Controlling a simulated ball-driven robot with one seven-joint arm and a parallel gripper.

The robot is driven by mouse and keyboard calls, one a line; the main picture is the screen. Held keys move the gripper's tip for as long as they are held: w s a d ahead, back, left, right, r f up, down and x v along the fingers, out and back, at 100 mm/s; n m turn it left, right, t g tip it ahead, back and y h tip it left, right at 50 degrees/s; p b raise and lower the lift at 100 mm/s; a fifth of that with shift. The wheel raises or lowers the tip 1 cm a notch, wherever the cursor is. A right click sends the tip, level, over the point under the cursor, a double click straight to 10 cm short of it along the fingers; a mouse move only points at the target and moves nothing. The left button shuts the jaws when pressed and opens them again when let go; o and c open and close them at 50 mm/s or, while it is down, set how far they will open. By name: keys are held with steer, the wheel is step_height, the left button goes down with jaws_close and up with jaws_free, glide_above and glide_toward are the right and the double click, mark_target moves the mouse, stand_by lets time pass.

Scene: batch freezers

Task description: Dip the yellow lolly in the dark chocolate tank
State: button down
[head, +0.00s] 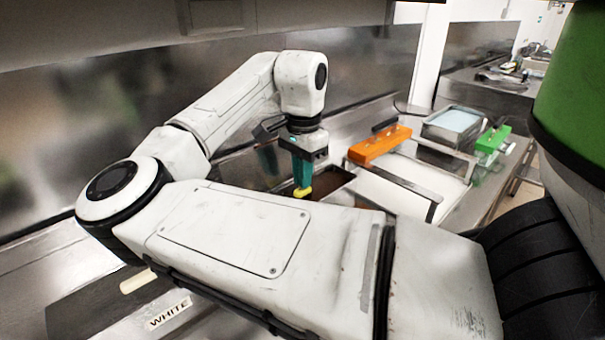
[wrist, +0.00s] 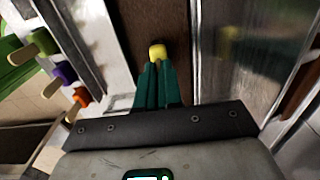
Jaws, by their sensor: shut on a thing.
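My gripper (head: 302,180) points down with its teal fingers closed on the yellow lolly (head: 303,192). The lolly's yellow end sticks out just past the fingertips, and its stick is hidden. In the wrist view the yellow lolly (wrist: 157,52) shows at the tip of my gripper (wrist: 157,72). A tank with dark brown contents, the dark chocolate tank (head: 334,180), lies below and around the lolly in the head view. Its brown surface (wrist: 150,20) also shows behind the lolly in the wrist view. I cannot tell whether the lolly touches the chocolate.
An orange block (head: 380,145) and a green block (head: 492,140) sit to the right, with a steel tray of pale blue liquid (head: 453,124) between them. A "WHITE" label (head: 170,313) is at lower left. Lollies with green, purple (wrist: 64,73) and orange ends stand at left in the wrist view.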

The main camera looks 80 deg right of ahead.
steer(key=shift+r+p, duration=2.8)
steer(key=shift+r, duration=0.15)
steer(key=shift+r, duration=0.1)
step_height(320, 180, up, 5)
steer(key=p, duration=0.5)
